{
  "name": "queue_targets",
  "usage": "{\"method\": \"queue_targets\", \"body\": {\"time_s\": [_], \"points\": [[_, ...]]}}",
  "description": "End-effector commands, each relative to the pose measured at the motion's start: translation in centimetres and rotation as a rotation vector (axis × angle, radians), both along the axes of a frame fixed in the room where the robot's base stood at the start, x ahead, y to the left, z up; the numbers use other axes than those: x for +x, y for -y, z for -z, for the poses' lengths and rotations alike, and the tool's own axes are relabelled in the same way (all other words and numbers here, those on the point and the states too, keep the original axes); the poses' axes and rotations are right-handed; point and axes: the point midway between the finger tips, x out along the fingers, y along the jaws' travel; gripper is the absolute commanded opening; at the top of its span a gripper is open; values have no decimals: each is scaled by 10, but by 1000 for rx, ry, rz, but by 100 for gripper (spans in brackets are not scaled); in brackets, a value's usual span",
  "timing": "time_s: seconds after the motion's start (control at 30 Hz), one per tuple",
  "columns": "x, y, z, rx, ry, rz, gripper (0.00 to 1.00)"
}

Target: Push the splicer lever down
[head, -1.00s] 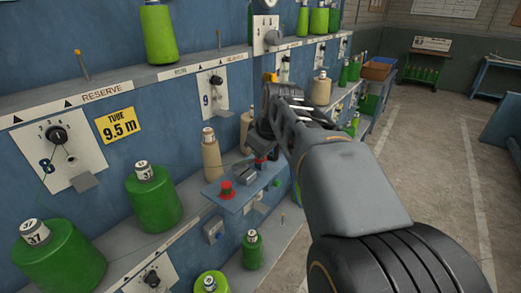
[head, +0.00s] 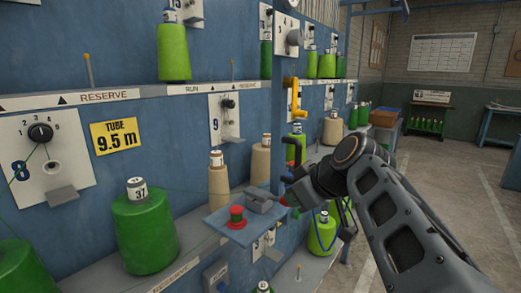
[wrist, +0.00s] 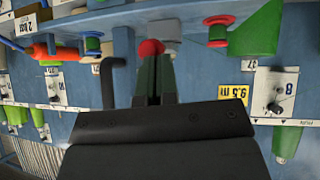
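The splicer is a grey block (head: 262,200) on a small blue shelf (head: 228,222) on the blue machine front. A red ball knob, seemingly its lever's end, shows in the wrist view (wrist: 151,47), right at my fingertips. The lever's shaft is hidden behind the fingers. My gripper (wrist: 155,98) has its two dark green fingers together, pointing at the knob. I cannot tell whether they touch it. In the head view my arm's end is just right of the splicer, and its fingers are mostly hidden.
A red spool-shaped part (head: 236,217) stands on the shelf left of the splicer. Tan cones (head: 218,184) stand behind it. A green cone (head: 145,232) is at left. A yellow handle (head: 291,97) is above my arm. A black bent bar (wrist: 113,68) is beside my fingers. The aisle at right is clear.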

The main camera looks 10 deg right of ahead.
Motion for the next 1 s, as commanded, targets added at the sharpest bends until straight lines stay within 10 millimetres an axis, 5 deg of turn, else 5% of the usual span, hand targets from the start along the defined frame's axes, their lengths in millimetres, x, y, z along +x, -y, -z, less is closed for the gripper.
{"method": "queue_targets", "body": {"time_s": [0.53,0.8,1.0], "points": [[-1,-1,-3,0,0,0,0],[-8,-14,-42,-1,2,-1,0],[-37,2,-64,-1,2,9,0]]}}
